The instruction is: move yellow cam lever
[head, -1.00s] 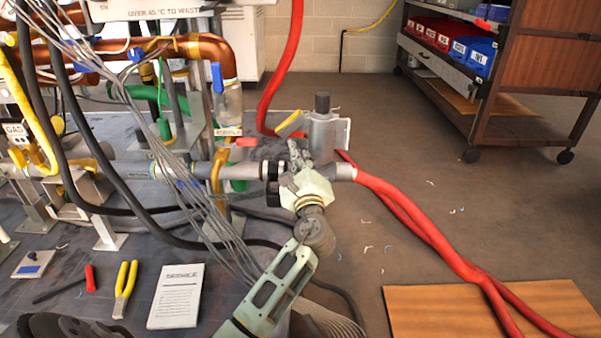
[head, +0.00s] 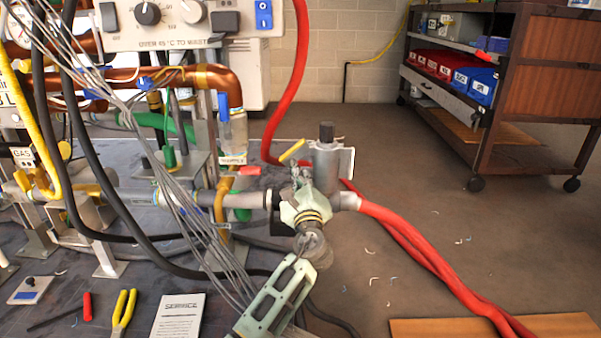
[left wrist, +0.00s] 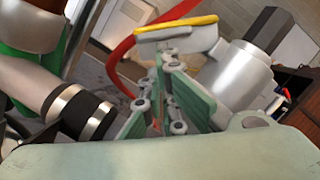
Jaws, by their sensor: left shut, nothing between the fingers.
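The yellow cam lever (head: 292,150) sits at the grey metal coupling (head: 326,165) on the end of the pipe. In the left wrist view the lever (left wrist: 176,27) is a grey arm with a yellow top edge, just beyond my fingertips. My left gripper (head: 300,178) is shut and empty, in front of the coupling and just below the lever. In the left wrist view its fingers (left wrist: 165,80) are close together. I cannot tell whether they touch the lever. The gripper hides part of the coupling. My right gripper is not in view.
A red hose (head: 400,232) runs from the coupling to the floor. Grey cables (head: 205,230) hang left of my arm. Pliers (head: 124,308) and a service booklet (head: 180,316) lie on the bench. A shelf cart (head: 500,90) stands at the back right.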

